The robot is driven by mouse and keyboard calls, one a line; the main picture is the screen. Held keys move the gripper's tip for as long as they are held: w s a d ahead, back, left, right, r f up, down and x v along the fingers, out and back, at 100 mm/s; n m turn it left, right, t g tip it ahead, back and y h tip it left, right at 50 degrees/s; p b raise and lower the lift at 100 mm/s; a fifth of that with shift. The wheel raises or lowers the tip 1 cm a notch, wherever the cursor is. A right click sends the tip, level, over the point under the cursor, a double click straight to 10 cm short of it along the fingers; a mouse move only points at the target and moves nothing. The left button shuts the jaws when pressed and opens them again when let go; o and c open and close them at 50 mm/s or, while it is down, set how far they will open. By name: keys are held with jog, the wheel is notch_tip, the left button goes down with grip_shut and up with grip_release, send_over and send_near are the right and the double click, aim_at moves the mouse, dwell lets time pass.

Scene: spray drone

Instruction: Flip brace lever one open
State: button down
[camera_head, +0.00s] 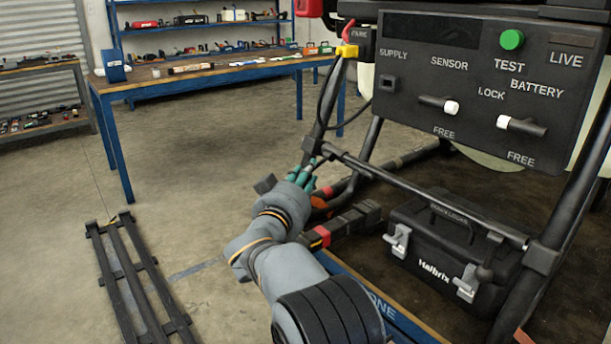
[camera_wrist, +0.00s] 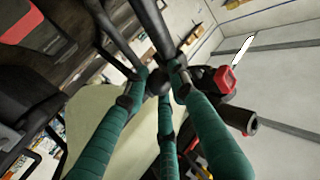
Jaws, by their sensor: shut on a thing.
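A dark brace bar (camera_head: 430,190) runs across the drone frame, with a black clamp at each end. My gripper (camera_head: 310,168), with green fingers, is at the bar's left clamp (camera_head: 318,147). In the wrist view, the green fingertips of my gripper (camera_wrist: 160,80) close around a small dark rounded lever end (camera_wrist: 159,82). Most of this lever is hidden by the fingers, so its exact angle cannot be told. A second black lever (camera_head: 489,258) hangs down near the bar's right clamp (camera_head: 541,258).
A control panel (camera_head: 480,85) with a green button and two white-tipped switches is above the bar. A blue-framed workbench (camera_head: 200,80) is at the back left. A dark rack (camera_head: 135,280) lies on open floor at left.

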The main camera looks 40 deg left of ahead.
jog(key=shift+f, duration=0.25)
notch_tip(320, 180, up, 2)
jog(key=m+g+p, duration=0.1)
jog(key=p, duration=0.6)
jog(key=shift+s+g+h+p, duration=0.15)
jog(key=shift+g+h+p, duration=0.15)
jog(key=shift+f+p, duration=0.15)
jog(key=shift+p, duration=0.7)
jog(key=shift+s+f+g, duration=0.1)
jog(key=shift+f+g, duration=0.15)
jog(key=shift+g, duration=0.05)
jog(key=c, duration=1.8)
grip_release()
jog(key=o, duration=0.3)
jog(key=shift+r, duration=0.15)
jog(key=shift+o, duration=0.2)
jog(key=shift+r, duration=0.1)
jog(key=v, duration=1.2)
